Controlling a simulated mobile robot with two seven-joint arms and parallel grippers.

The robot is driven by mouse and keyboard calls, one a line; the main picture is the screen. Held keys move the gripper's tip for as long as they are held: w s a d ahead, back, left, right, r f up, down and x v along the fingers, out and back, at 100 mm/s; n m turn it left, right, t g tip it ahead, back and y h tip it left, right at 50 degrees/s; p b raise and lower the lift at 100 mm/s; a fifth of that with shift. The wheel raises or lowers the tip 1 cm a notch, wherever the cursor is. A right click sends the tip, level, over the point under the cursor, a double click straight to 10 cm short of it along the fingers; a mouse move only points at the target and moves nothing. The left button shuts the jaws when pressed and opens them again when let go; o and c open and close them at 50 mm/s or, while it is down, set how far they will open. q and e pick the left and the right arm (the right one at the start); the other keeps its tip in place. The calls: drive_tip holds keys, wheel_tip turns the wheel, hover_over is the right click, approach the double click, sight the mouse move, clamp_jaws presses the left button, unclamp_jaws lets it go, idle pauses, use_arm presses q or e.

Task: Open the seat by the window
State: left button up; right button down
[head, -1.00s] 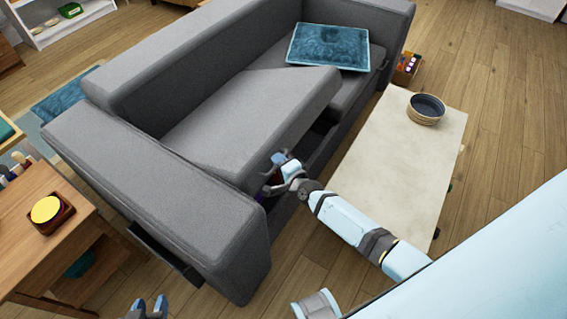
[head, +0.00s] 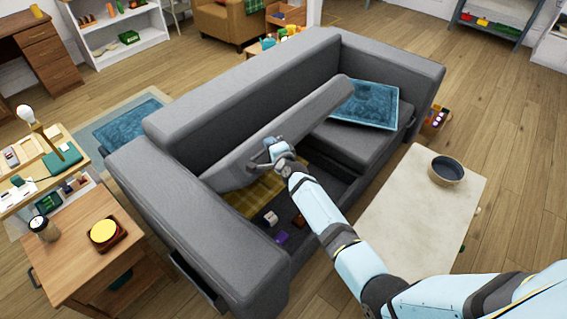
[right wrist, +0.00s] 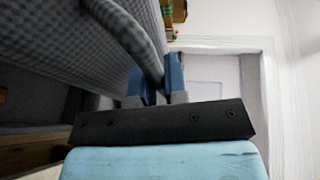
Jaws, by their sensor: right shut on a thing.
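The grey sofa (head: 175,205) stands in the middle of the head view. Its near seat (head: 315,115) is tilted up steeply, and a storage space (head: 325,185) shows open below it. My right gripper (head: 275,150) is shut on the front edge of the raised seat. In the right wrist view the blue fingers (right wrist: 160,80) grip the edge of the grey woven seat (right wrist: 70,45). The other seat (head: 362,145) lies flat with a blue cushion (head: 366,104) on it. My left gripper is not in view.
Inside the storage lie a yellow checked cloth (head: 255,192), a white item (head: 271,218) and a purple item (head: 282,238). A pale low table (head: 425,210) with a dark bowl (head: 446,171) stands close on the right. A wooden cabinet (head: 75,245) stands at the left.

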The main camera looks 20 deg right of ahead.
sight(258, 137)
drive_tip(key=w+a+r, duration=0.1)
drive_tip(key=w+a+r+p, duration=0.1)
drive_tip(key=w+r, duration=0.2)
drive_tip(key=r, duration=0.1)
drive_tip(key=shift+w+a, duration=0.4)
drive_tip(key=shift+w+a+r+p, duration=0.25)
drive_tip(key=shift+w+p, duration=0.1)
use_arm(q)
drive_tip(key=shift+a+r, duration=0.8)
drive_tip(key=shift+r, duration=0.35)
use_arm(e)
drive_tip(key=shift+w, duration=0.1)
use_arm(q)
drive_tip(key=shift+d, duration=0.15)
use_arm(e)
drive_tip(key=c, duration=1.4)
unclamp_jaws()
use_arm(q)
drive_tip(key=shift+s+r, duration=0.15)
